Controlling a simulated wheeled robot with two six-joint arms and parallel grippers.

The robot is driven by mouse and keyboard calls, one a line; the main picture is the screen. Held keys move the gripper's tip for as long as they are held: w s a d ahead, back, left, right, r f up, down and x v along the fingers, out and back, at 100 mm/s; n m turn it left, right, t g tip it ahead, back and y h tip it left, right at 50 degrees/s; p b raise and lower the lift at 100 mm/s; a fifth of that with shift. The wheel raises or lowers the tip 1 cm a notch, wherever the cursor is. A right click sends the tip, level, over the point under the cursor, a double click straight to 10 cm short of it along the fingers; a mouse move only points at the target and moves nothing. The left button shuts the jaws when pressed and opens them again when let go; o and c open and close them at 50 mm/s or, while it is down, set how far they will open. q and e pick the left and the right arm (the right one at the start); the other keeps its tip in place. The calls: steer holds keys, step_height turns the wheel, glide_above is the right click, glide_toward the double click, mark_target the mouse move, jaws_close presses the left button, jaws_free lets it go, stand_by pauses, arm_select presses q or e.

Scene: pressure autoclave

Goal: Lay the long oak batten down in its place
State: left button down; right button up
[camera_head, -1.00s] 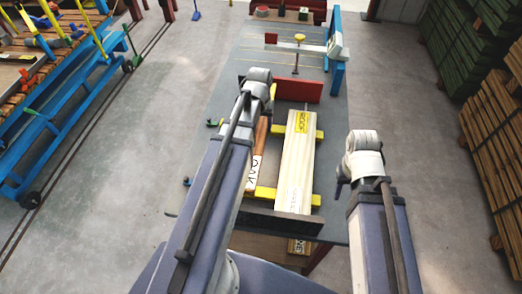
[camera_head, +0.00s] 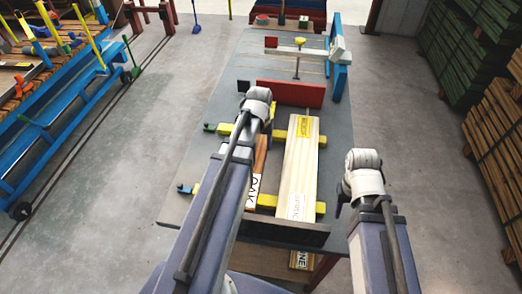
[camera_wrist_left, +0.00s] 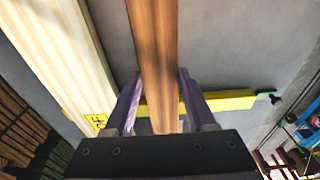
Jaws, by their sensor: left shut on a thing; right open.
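The long oak batten (camera_head: 262,155) is reddish brown with a white OAK label, left of a pale batten (camera_head: 300,168) on the bench. My left gripper (camera_wrist_left: 158,100) is shut on the oak batten, its purple fingers on both sides in the left wrist view. In the head view my left arm hides these fingers and part of the batten. The oak batten passes over a yellow crossbar (camera_wrist_left: 225,101); I cannot tell whether it touches it. My right gripper (camera_head: 341,194) is open and empty, right of the pale batten and mostly hidden by its wrist.
The grey bench (camera_head: 338,165) has a red upright plate (camera_head: 290,94) behind the battens and a dark end bar (camera_head: 283,234) in front. A blue frame (camera_head: 336,60) stands at the back right. A blue rack (camera_head: 70,120) is left; timber stacks (camera_head: 495,120) are right.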

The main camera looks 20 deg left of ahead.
mark_target(261, 146)
arm_select(q)
steer(key=shift+f+b, duration=0.65)
steer(key=shift+f, duration=0.45)
arm_select(e)
steer(key=shift+f, duration=1.1)
arm_select(q)
steer(key=shift+f+b, duration=0.55)
arm_select(e)
steer(key=shift+f, duration=0.55)
arm_select(q)
steer(key=shift+c, duration=1.1)
jaws_free()
steer(key=shift+r, duration=0.1)
arm_select(e)
steer(key=shift+r, duration=0.1)
